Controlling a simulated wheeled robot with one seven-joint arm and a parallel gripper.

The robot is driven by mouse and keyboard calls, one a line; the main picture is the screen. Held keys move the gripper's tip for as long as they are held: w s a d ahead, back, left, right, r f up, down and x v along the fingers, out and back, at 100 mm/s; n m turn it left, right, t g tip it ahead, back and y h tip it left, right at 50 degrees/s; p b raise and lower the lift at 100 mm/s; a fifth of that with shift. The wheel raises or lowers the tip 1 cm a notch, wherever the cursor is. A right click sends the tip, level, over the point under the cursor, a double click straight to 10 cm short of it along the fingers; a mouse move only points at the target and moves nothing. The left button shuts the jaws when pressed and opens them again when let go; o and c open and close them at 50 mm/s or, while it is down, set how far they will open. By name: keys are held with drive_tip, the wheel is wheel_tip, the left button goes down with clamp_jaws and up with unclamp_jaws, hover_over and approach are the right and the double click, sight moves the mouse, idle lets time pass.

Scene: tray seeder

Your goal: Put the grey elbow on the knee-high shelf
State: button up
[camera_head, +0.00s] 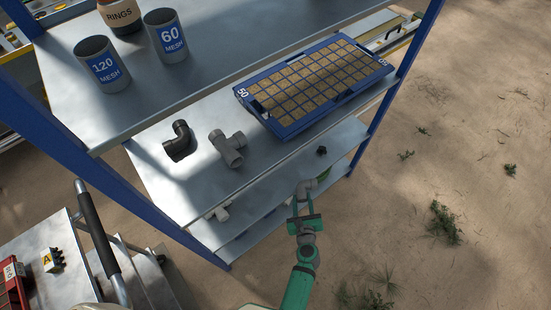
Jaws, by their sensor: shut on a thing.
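The grey elbow (305,188) is between the fingertips of my gripper (304,202), which is shut on it. My gripper and the elbow show in front of the rack's lower right part. In the picture the elbow overlaps the lower shelf edge; I cannot tell whether it touches it. The rack has several grey metal shelves between blue posts. Which shelf is knee-high cannot be told for certain.
A blue seed tray (286,131) lies at the middle shelf's back right. Mesh cups (103,66) (167,38) and a rings pot (120,15) stand on the top shelf. A pale fitting (220,212) shows lower down. A cart (60,250) stands at left. Sandy ground is open at right.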

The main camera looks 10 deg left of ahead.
drive_tip(key=shift+w+a+r+n+y, duration=0.15)
drive_tip(key=shift+w+r+n+y, duration=0.1)
drive_tip(key=shift+r+n+y, duration=0.3)
drive_tip(key=a+r+n+g+y, duration=0.4)
drive_tip(key=r+n+y, duration=0.1)
drive_tip(key=r, duration=0.2)
hover_over(261, 195)
drive_tip(key=d, duration=0.1)
drive_tip(key=shift+n+y, duration=0.25)
drive_tip(key=shift+y, duration=0.1)
wheel_tip(261, 195, down, 8)
drive_tip(key=shift+r, duration=0.15)
drive_tip(key=shift+a+f, duration=0.35)
drive_tip(key=shift+f, duration=0.05)
drive_tip(key=shift+a+f, duration=0.2)
drive_tip(key=shift+f, duration=1.5)
drive_tip(key=o, duration=1)
drive_tip(key=shift+f, duration=0.1)
drive_tip(key=shift+o, duration=0.2)
